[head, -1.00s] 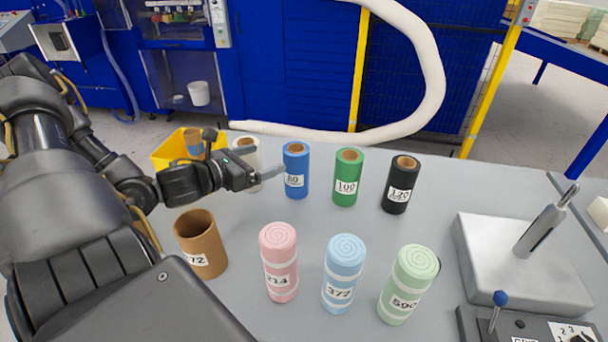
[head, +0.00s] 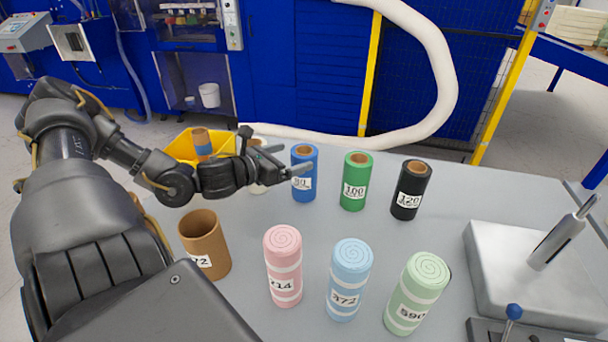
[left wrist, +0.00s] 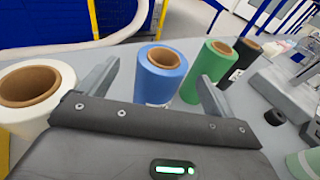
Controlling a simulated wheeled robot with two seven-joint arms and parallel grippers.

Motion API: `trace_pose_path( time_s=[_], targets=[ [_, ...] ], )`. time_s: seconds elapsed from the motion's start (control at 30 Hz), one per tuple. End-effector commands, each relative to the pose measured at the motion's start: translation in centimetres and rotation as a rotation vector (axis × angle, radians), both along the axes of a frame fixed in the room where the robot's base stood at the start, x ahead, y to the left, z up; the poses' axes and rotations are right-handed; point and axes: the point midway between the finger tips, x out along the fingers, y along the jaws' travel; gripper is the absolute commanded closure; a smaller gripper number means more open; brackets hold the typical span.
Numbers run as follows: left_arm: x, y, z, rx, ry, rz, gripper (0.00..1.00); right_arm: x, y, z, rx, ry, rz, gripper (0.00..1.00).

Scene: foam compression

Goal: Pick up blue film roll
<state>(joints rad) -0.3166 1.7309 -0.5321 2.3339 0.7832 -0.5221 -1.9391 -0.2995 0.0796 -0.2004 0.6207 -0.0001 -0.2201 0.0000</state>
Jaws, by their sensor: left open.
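The blue film roll (head: 303,190), with a brown core and a white label, stands upright on the grey table in the back row. My left gripper (head: 298,172) is open at its left side, with the fingers pointing right and overlapping the roll in the head view. In the left wrist view the blue roll (left wrist: 160,80) shows ahead, between the two spread fingers of my left gripper (left wrist: 157,88). I cannot tell whether a finger touches it. My right gripper is not in view.
A green roll (head: 354,185) and a black roll (head: 408,195) stand to the right. A white roll (left wrist: 30,95) is close on the left, mostly hidden behind my gripper in the head view. Pink (head: 283,270), light blue (head: 348,285) and light green (head: 415,300) rolls stand in front.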

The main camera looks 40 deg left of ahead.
Motion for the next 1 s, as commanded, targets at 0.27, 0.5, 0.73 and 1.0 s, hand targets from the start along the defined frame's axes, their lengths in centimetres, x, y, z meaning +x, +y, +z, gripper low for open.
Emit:
trace_pose_path(
  time_s=[0.27,0.5,0.73,1.0],
  targets=[
    [1.5,-0.2,-0.8,-0.004,-0.003,0.004,0.10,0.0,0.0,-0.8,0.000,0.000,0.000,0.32],
    [3.8,-0.5,-1.3,-0.003,-0.009,0.005,0.10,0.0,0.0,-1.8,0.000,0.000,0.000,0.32],
    [4.8,-0.7,-1.5,-0.001,-0.002,0.001,0.10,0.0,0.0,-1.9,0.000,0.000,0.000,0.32],
    [4.9,-0.8,-1.6,0.000,0.000,0.000,0.10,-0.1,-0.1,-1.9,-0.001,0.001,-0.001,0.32]
  ],
)
